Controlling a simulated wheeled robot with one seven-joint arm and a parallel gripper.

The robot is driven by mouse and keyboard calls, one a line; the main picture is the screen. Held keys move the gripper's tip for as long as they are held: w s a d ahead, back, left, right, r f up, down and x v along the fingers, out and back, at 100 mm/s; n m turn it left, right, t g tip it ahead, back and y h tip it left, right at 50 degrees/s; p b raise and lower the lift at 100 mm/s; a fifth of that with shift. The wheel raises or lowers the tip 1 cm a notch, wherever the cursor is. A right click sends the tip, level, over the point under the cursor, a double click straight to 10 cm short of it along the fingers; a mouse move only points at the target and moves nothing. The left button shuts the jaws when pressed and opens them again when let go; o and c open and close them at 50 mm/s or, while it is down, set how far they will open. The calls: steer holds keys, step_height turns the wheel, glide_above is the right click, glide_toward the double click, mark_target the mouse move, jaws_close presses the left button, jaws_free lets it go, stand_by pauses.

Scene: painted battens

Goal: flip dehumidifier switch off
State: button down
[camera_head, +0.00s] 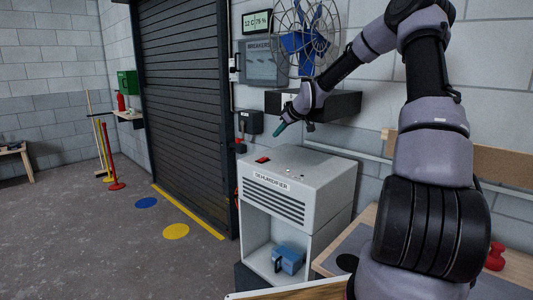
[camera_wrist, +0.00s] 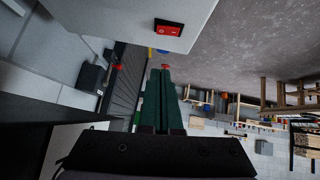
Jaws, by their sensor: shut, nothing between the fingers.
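The dehumidifier (camera_head: 300,190) is a pale grey cabinet with a labelled, slatted front, standing against the wall in the head view. Its red rocker switch (camera_head: 262,160) sits on the top, near the front left corner. In the wrist view the red switch (camera_wrist: 168,28) shows in a dark frame on the pale top surface. My gripper (camera_head: 279,130) is above the dehumidifier's top, apart from the switch. Its green fingers (camera_wrist: 162,70) are closed together and empty. I cannot tell from the views which way the rocker is tipped.
A dark box (camera_head: 335,106) is on the wall behind my wrist, with a caged blue fan (camera_head: 305,42) above. A blue object (camera_head: 289,258) lies in the cabinet's open lower bay. Floor at left is mostly clear.

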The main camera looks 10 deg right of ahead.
steer(key=shift+w+f, duration=0.1)
glide_above(264, 158)
steer(key=s+d, duration=0.1)
steer(key=s, duration=0.2)
steer(key=f, duration=0.6)
steer(key=shift+w+f, duration=0.2)
steer(key=shift+w, duration=0.05)
steer(key=f, duration=0.3)
steer(key=shift+w+d+f, duration=0.15)
steer(key=shift+w+f, duration=0.05)
steer(key=shift+w, duration=0.15)
steer(key=shift+f, duration=0.5)
steer(key=shift+d+f, duration=0.15)
steer(key=shift+f, duration=0.15)
